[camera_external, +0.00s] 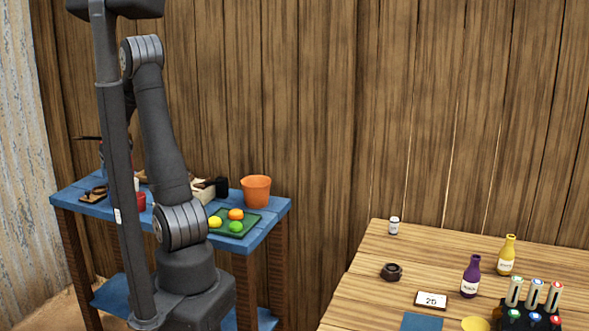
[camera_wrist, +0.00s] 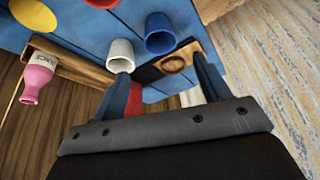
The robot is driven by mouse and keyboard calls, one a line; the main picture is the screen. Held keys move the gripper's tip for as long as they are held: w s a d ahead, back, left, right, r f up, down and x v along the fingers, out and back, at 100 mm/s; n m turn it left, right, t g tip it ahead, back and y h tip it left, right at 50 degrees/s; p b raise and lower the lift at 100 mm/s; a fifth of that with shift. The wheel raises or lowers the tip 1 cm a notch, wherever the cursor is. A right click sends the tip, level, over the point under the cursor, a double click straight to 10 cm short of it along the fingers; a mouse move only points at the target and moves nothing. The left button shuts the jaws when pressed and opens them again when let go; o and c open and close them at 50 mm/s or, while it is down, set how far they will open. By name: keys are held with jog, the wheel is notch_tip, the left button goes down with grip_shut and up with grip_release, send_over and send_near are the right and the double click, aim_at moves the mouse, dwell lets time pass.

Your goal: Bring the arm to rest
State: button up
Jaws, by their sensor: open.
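My gripper (camera_wrist: 162,70) shows in the wrist view with its two fingers spread apart and nothing between them. I cannot tell how near the fingertips are to these. In the external view my arm rises on the left, in front of the blue table (camera_external: 265,218), and its upper part leaves the top of the picture. I cannot make out the gripper there.
The wrist view also shows a blue cup (camera_wrist: 160,33), a red cup (camera_wrist: 103,3) and a pink bottle (camera_wrist: 36,80). The blue table holds an orange cup (camera_external: 256,191) and a green tray (camera_external: 246,228) with coloured balls. Bottles stand on the wooden table (camera_external: 350,300) at right.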

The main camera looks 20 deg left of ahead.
jog(key=x, duration=1.2)
jog(key=r, duration=0.5)
jog(key=shift+w+d, duration=0.2)
jog(key=shift+d, duration=0.05)
jog(key=w+d+r, duration=0.5)
jog(key=d+r, duration=0.2)
jog(key=d, duration=0.3)
jog(key=w+d+m+t+h, duration=0.15)
jog(key=w+d+m, duration=0.35)
jog(key=w+d, duration=1.25)
jog(key=w+d+f+m, duration=0.1)
jog(key=w+d+m, duration=0.2)
jog(key=d, duration=0.9)
jog(key=w+d+f+m+t+h, duration=0.1)
jog(key=w+d+m, duration=0.2)
jog(key=d, duration=0.8)
jog(key=shift+w+d+f, duration=0.2)
jog(key=shift+w+d, duration=0.15)
jog(key=shift+d, duration=0.05)
jog(key=shift+h, duration=0.25)
